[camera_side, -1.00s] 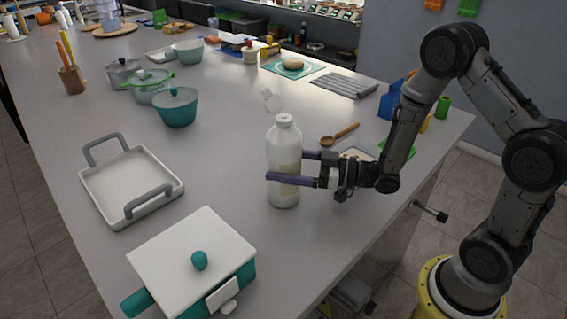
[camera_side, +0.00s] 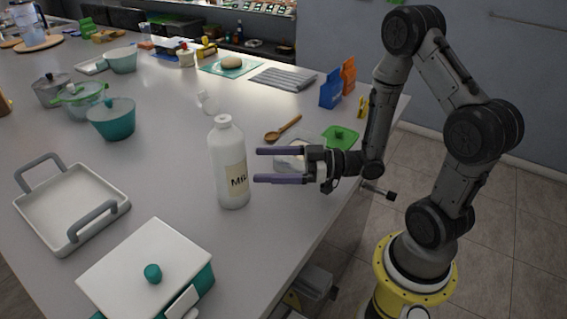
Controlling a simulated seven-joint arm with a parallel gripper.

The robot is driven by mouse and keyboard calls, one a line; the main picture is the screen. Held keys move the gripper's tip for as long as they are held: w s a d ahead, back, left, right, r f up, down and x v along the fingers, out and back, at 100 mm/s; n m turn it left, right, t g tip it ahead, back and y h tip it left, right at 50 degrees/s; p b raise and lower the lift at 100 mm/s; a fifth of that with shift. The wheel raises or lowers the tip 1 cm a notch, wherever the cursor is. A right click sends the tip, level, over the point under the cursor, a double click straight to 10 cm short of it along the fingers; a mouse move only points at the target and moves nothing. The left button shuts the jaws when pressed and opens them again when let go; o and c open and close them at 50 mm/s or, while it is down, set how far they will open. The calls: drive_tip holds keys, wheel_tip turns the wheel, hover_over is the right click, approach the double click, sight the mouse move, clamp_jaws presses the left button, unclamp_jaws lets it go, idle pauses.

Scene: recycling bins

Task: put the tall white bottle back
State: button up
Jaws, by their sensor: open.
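The tall white bottle (camera_side: 228,160) stands upright on the counter, left of the middle of the view. Its label with dark lettering, partly legible, faces toward the right. My gripper (camera_side: 256,166) is just right of the bottle. Its two purple fingers are spread apart, point left toward the bottle and hold nothing. A gap shows between the fingertips and the bottle.
A white tray with grey handles (camera_side: 72,207) and a white-lidded teal pot (camera_side: 148,272) lie left and in front. A wooden spoon (camera_side: 284,129), a clear container (camera_side: 296,154) and a small clear bottle (camera_side: 207,103) are behind. The counter (camera_side: 165,175) is bare left of the bottle.

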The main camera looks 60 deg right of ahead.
drive_tip(key=d+r+m+g+h, duration=0.3)
drive_tip(key=d+r+g+h, duration=0.15)
drive_tip(key=d+h, duration=0.65)
drive_tip(key=s+a+r+m+g, duration=0.2)
drive_tip(key=s+a, duration=0.2)
drive_tip(key=s, duration=0.5)
drive_tip(key=s+a+r+m+g+y, duration=0.1)
drive_tip(key=s+a+r+g, duration=0.1)
drive_tip(key=s, duration=0.7)
drive_tip(key=shift+s+a+m+g, duration=0.25)
drive_tip(key=shift+a+m+g, duration=0.2)
drive_tip(key=shift+a, duration=0.75)
